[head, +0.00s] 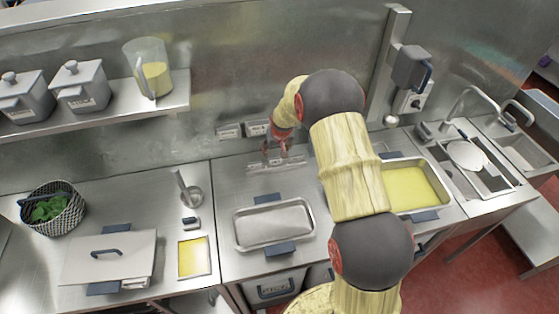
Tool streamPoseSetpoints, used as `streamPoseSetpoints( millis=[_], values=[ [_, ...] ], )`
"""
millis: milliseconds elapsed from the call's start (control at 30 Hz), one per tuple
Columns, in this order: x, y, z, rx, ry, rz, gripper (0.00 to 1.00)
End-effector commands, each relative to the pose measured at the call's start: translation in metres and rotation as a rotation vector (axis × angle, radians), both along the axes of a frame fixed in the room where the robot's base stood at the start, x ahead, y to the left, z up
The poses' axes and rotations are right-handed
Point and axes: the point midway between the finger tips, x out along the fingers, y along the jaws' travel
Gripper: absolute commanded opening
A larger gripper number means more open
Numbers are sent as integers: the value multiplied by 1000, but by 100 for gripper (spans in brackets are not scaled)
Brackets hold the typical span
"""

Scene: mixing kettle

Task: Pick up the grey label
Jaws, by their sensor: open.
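My gripper (275,155) is open and points down at the back of the middle counter. It is just above or in front of a low grey strip (297,163) that lies along the foot of the back wall; contact cannot be told. Two small grey label plates are on the back wall: a left one (229,131) and a right one (256,128), left of my gripper and partly beside my wrist. Their writing is too small to read. Which piece is the grey label is not clear, and my gripper covers part of the strip.
A metal tray (249,235) stands in front of my gripper, and a tray of yellow liquid (407,177) is to the right, partly behind my arm. A shelf (110,118) holds grey pots and a jug.

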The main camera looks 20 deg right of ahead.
Motion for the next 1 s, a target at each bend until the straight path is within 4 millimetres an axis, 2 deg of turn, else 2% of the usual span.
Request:
streamPoseSetpoints(
  millis=[567,900,1000],
  values=[
    [20,-6,-63,0,1,0,59],
    [23,-6,-69,0,-1,0,59],
    [23,-6,-69,0,-1,0,53]
  ],
)
